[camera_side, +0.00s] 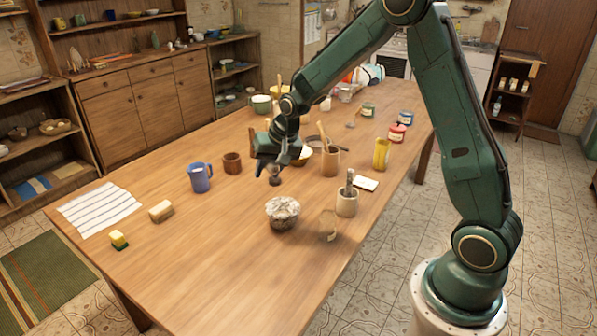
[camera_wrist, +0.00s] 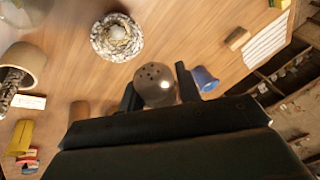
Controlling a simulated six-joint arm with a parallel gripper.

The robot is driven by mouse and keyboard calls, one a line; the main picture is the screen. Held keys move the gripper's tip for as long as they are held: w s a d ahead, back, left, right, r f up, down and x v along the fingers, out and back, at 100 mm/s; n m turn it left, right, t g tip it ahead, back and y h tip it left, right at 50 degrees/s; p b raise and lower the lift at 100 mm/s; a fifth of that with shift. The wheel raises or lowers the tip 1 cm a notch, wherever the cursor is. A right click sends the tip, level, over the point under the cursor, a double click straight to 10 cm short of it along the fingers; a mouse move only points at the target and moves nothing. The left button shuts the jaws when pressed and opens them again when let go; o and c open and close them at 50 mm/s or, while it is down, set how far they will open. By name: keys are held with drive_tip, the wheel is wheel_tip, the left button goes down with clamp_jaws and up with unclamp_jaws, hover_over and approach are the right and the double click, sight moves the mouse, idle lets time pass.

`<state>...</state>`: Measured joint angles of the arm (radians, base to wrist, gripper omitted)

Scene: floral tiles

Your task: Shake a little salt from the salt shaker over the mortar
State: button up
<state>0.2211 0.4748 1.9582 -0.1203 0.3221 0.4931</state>
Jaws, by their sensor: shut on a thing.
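The salt shaker (camera_wrist: 156,85) has a rounded, shiny top with several dark holes, facing the wrist camera. My gripper (camera_wrist: 158,90) is shut on it, one finger on each side. In the side view, my gripper (camera_side: 272,166) points down over the middle of the table, with the small dark shaker (camera_side: 275,179) below it. I cannot tell whether its base touches the table.
A grey-white mottled bowl-like object (camera_side: 282,213) stands in front of my gripper, and a clear glass (camera_side: 328,226) is near the mortar. A utensil pot (camera_side: 330,161), blue mug (camera_side: 199,177) and brown cup (camera_side: 232,163) surround it.

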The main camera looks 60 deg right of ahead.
sight(278, 167)
drive_tip(key=m+g, duration=0.1)
drive_tip(key=s+m+g+y, duration=0.1)
drive_tip(key=m, duration=0.1)
drive_tip(key=shift+a+r, duration=0.15)
drive_tip(key=shift+r, duration=0.25)
drive_tip(key=shift+s+a+r+m+g+y, duration=0.1)
drive_tip(key=shift+s+m+g+y, duration=0.1)
drive_tip(key=shift+m+g+y, duration=0.3)
drive_tip(key=shift+s+r+m+g+y, duration=0.1)
drive_tip(key=shift+s+m+g+y, duration=0.1)
drive_tip(key=shift+m+y, duration=0.35)
drive_tip(key=m+y, duration=0.1)
drive_tip(key=s+m+y, duration=0.1)
drive_tip(key=m, duration=0.1)
drive_tip(key=shift+a+r, duration=0.1)
drive_tip(key=shift+r, duration=0.2)
drive_tip(key=shift+s+a+r+m+y, duration=0.1)
drive_tip(key=shift+s+r+m+y, duration=0.15)
drive_tip(key=shift+m+y, duration=0.3)
drive_tip(key=shift+s+r+m+y, duration=0.1)
drive_tip(key=shift+s+m+y, duration=0.2)
drive_tip(key=shift+m+y, duration=0.15)
drive_tip(key=s+r+m+t+y, duration=0.2)
drive_tip(key=s+r+m+y, duration=0.1)
drive_tip(key=s+y, duration=0.2)
drive_tip(key=s, duration=0.2)
drive_tip(key=shift+s+r, duration=0.2)
drive_tip(key=shift+s, duration=0.1)
drive_tip(key=shift+m+y, duration=0.25)
